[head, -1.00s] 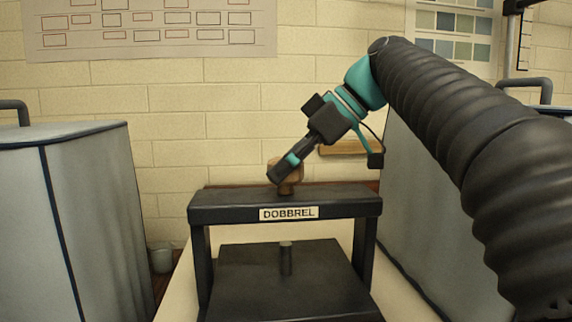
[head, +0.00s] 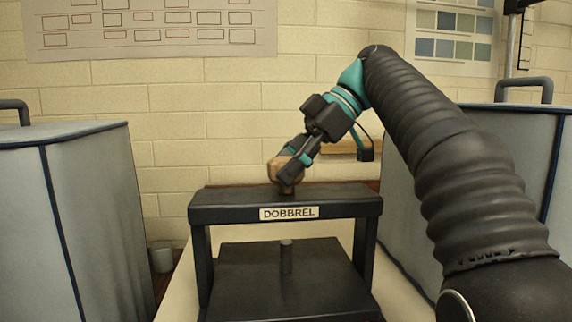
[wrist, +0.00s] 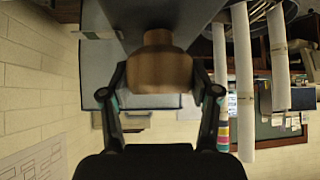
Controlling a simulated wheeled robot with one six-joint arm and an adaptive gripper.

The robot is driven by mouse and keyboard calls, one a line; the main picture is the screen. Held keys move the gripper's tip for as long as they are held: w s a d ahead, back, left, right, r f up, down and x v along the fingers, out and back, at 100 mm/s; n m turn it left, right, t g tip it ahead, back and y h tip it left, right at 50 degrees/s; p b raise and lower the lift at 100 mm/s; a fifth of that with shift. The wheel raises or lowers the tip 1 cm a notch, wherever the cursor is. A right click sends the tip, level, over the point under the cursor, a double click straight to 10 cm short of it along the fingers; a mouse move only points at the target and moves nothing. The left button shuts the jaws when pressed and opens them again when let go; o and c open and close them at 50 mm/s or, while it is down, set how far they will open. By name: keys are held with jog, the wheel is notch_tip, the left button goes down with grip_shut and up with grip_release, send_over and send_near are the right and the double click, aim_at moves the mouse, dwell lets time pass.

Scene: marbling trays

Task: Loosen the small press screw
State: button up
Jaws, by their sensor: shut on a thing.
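The small press (head: 230,209) is a black frame with a DOBBREL label, standing on a pale table. Its screw has a wooden knob (head: 274,170) on top of the crossbeam; the screw's lower end (head: 286,258) shows below the beam, above the black plate (head: 240,290). My gripper (head: 288,172) comes in tilted from the upper right and is shut on the knob. In the wrist view the knob (wrist: 158,68) sits between the two fingers, one on each side. The near finger hides part of the knob in the head view.
Large grey covered units stand at the left (head: 90,210) and right (head: 480,170) of the press. A small grey bucket (head: 161,257) is on the floor at left. A brick wall (head: 180,110) with charts is behind. Hanging pale rolls (wrist: 243,80) show in the wrist view.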

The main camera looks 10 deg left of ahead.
jog(key=shift+f, duration=0.1)
jog(key=o, duration=1.2)
jog(key=shift+c, duration=0.2)
